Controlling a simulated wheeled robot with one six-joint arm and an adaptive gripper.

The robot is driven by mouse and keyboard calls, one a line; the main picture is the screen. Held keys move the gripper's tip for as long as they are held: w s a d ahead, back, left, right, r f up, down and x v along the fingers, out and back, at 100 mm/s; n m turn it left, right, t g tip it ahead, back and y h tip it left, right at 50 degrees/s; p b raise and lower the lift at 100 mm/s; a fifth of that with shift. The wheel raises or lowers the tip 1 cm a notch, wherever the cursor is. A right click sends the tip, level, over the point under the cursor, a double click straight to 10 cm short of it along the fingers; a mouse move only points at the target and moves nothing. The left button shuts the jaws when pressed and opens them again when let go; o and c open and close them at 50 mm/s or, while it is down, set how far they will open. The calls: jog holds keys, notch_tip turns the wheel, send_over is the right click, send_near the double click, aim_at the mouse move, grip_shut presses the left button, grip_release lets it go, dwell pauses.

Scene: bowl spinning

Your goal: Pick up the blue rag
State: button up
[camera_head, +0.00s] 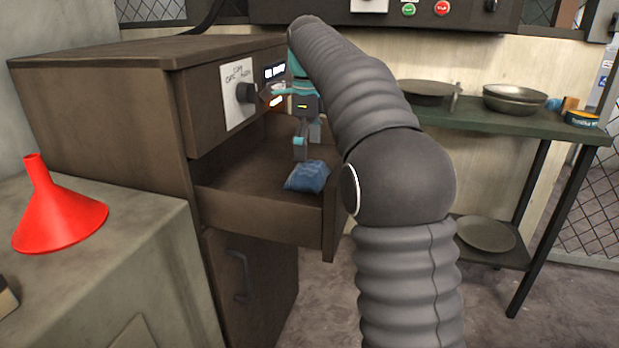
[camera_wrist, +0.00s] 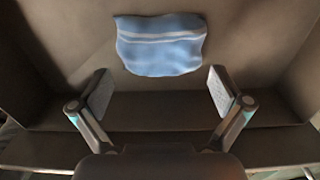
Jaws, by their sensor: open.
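The blue rag (camera_head: 308,177) lies crumpled in the open drawer (camera_head: 262,213) of the brown cabinet. In the wrist view the rag (camera_wrist: 160,44) has a pale stripe and lies on the drawer floor, beyond the fingertips and centred between them. My gripper (camera_head: 306,140) is above the drawer, pointing down, close to the rag. In the wrist view my gripper (camera_wrist: 160,93) has its two fingers spread wide with nothing between them. The gap between fingers and rag is hard to judge.
A red funnel (camera_head: 58,212) stands on a grey surface at the left. A green table (camera_head: 480,122) at the right holds bowls (camera_head: 514,97). The drawer walls surround the rag.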

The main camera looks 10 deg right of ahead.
aim_at(309, 167)
notch_tip(309, 167, down, 5)
jog(key=shift+f+b, duration=0.1)
jog(key=shift+b, duration=0.8)
jog(key=c, duration=0.8)
notch_tip(309, 167, up, 18)
jog(key=p, duration=0.8)
